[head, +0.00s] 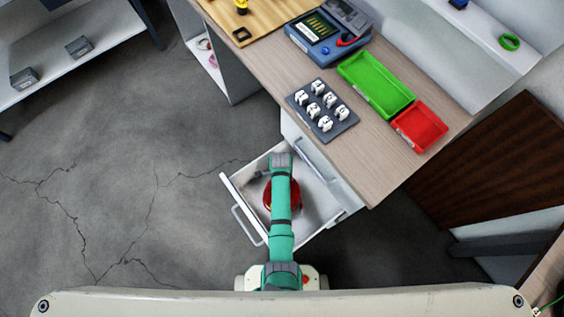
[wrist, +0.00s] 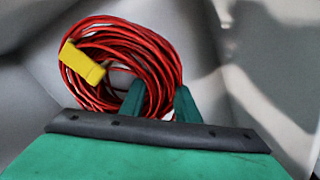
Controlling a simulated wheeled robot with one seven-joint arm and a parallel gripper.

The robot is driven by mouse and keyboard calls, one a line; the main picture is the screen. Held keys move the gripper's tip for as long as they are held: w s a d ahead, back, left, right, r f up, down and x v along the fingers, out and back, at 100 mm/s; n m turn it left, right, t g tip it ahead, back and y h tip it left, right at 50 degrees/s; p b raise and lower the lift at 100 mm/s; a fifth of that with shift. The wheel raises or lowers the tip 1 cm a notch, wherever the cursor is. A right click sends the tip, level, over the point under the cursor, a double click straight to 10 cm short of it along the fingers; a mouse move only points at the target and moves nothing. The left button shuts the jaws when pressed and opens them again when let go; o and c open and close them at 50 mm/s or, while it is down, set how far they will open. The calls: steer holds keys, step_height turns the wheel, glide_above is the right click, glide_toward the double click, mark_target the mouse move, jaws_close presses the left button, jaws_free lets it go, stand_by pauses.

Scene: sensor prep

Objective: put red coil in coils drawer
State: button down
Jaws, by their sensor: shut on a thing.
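The red coil (wrist: 120,50) is a bundle of red cable with a yellow tag (wrist: 82,64), seen in the wrist view. My gripper (wrist: 160,98) is shut on the near right part of the coil. In the head view the coil (head: 268,194) shows on both sides of my green arm, within the outline of the open white drawer (head: 313,205). The arm covers the coil's middle, and my fingertips are hidden there. In the wrist view, pale grey drawer surfaces surround the coil. I cannot tell whether the coil touches the drawer floor.
The drawer is pulled out below the wooden worktop (head: 360,165). On the worktop are a grey block with white pieces (head: 322,110), a green tray (head: 376,86), a red tray (head: 419,127) and a blue device (head: 325,32). The cracked floor at left is clear.

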steer(key=shift+f, duration=1.8)
steer(key=shift+f, duration=0.1)
steer(key=c, duration=1.4)
jaws_free()
steer(key=shift+o, duration=0.2)
